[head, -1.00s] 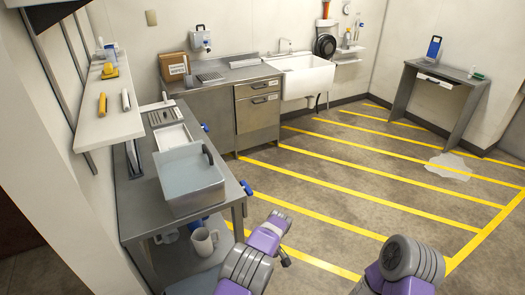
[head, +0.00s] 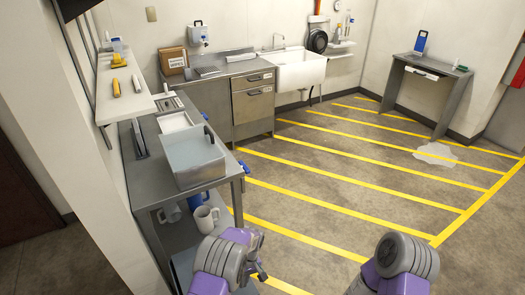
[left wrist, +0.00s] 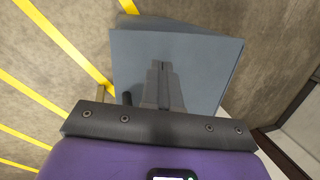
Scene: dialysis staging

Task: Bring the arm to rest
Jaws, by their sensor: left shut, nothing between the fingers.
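My left arm comes in at the bottom of the head view, purple and grey. Its gripper (head: 262,272) is low in front of the steel table, over the striped floor, apart from the table. In the left wrist view the gripper's fingers (left wrist: 163,82) are together with nothing between them. Behind them is a flat blue-grey surface (left wrist: 208,58); I cannot tell which part of the furniture it is. My right arm (head: 403,262) shows at the bottom right of the head view, but its gripper is hidden.
A white wall shelf (head: 108,75) hangs above. The striped floor (head: 340,165) is open, with a pale puddle (head: 436,154) at right.

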